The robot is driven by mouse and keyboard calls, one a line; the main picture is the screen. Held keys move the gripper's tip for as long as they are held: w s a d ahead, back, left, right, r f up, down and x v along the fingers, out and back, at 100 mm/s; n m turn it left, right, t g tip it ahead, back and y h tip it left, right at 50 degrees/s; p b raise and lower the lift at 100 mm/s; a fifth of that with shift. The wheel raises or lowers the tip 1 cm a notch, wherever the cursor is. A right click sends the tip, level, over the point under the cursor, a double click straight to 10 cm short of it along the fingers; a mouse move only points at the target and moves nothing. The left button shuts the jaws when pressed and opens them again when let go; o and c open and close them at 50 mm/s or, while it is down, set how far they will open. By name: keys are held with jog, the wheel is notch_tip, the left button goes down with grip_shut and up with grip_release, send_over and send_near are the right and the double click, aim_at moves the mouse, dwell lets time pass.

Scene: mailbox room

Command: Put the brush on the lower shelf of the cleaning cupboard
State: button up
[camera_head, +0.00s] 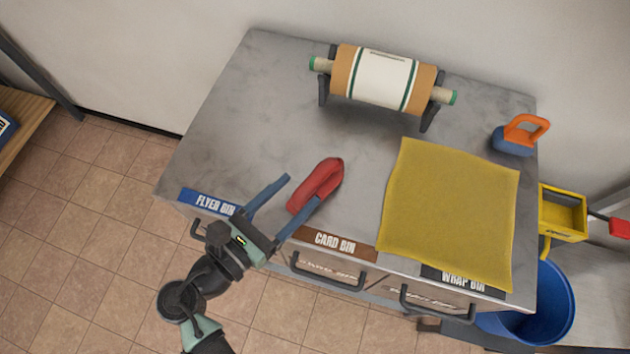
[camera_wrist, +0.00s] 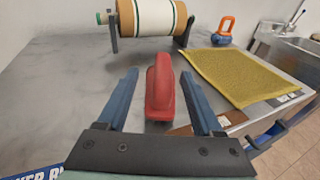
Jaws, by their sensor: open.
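A brush-like object with an orange loop handle and a blue base (camera_head: 513,138) stands at the table's far right corner. It also shows at the back in the wrist view (camera_wrist: 223,32). My gripper (camera_head: 301,190) is open over the table's front left part, well away from it. A red rounded object (camera_head: 317,184) lies between my fingers in the wrist view (camera_wrist: 160,88), close to the right finger; neither finger is closed on it. I cannot tell whether they touch. No cleaning cupboard or lower shelf can be made out.
The grey table (camera_head: 240,120) carries a paper roll on a stand (camera_head: 380,80) and a yellow cloth (camera_head: 450,210). Handled bins line its front edge. A yellow container (camera_head: 563,212) and blue bucket (camera_head: 545,310) stand at right. The table's left part is clear.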

aim_at(326, 169)
jog(key=x, duration=0.6)
jog(key=shift+d+f, duration=0.25)
jog(key=shift+d, duration=0.05)
grip_shut()
